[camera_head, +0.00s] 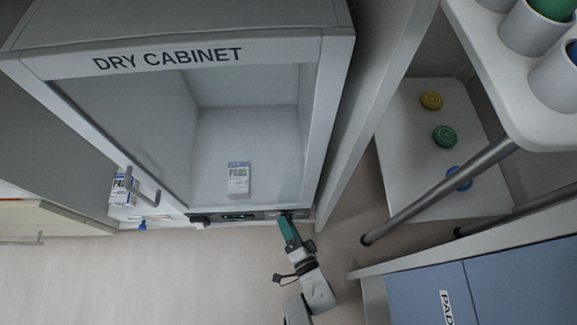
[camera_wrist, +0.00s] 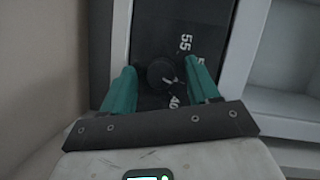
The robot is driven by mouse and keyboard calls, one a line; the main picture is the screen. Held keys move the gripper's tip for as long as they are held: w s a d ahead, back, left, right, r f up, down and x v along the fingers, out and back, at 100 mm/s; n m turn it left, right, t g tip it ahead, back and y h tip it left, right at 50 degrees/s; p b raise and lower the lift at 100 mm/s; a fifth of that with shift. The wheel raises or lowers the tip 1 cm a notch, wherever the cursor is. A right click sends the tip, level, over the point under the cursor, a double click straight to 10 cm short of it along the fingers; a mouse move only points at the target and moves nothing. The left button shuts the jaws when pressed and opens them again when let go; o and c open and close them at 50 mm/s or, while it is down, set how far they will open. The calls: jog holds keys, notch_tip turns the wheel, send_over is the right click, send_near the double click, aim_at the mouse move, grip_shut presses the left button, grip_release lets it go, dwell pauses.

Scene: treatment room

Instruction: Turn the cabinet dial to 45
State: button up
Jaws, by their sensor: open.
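The dry cabinet (camera_head: 185,57) has a control strip along its lower front edge. My gripper (camera_head: 287,222) is at the right end of this strip, where the dial is hidden in the head view. In the wrist view the round black dial (camera_wrist: 162,72) sits between the two teal fingers of my gripper (camera_wrist: 160,76). The fingers are open, one on each side of the dial; I cannot tell whether either touches it. White numbers 55 and 40 show beside the dial, with another partly covered by the right finger. A small pale mark is on the dial's lower right, toward 40.
A box marked PADS (camera_head: 238,178) stands inside the cabinet behind its glass door, which has a handle (camera_head: 146,190) at the left. A white cart (camera_head: 520,110) with cups and a blue-fronted unit (camera_head: 495,285) are at the right. The floor at lower left is clear.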

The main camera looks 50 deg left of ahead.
jog(key=p+v, duration=0.4)
jog(key=v, duration=0.7)
jog(key=shift+w, duration=0.1)
dwell(0.5)
